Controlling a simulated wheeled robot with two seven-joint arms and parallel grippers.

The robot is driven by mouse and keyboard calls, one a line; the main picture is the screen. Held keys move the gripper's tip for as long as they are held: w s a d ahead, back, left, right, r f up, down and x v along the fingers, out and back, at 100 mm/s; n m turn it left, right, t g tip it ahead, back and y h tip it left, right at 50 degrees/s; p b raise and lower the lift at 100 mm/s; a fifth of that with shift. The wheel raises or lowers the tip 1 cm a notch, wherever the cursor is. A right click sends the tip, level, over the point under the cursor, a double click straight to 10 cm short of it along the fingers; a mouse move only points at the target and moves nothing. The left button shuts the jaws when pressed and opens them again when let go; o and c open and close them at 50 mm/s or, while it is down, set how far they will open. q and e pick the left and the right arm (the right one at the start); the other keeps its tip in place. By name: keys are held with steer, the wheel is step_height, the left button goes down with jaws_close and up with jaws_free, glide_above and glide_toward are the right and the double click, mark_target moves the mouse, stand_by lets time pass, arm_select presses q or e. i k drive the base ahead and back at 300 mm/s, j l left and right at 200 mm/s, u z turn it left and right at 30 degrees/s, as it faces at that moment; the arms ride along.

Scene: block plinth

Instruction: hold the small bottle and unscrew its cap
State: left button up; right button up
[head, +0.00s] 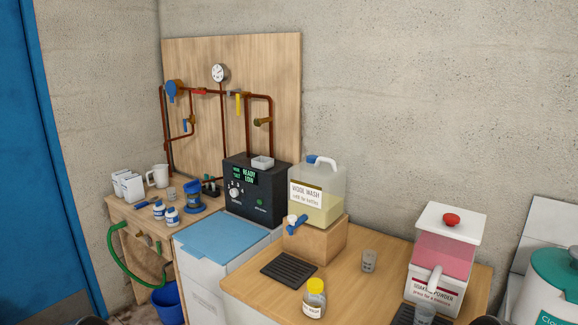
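A small clear bottle (314,304) with a yellow cap (316,285) stands upright near the front edge of the wooden counter (252,290). The cap sits on the bottle's neck. A pale label is on its front, too small to read. Neither of my grippers can be made out in the head view.
A dark drip mat (289,268) lies behind and left of the yellow-capped bottle. A wool wash jug (328,211) stands on a wooden block (315,243). Bare counter surrounds the bottle.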

mark_target(313, 305)
steer(key=j+z, duration=0.1)
steer(key=z, duration=0.7)
steer(key=i+j+z, duration=0.1)
steer(key=j+z, duration=0.35)
steer(key=j, duration=0.3)
steer(key=j+z, duration=0.45)
steer(key=j, duration=0.7)
steer(key=k+j, duration=0.15)
steer(key=j, duration=0.25)
steer(key=j+z, duration=0.1)
steer(key=j, duration=0.35)
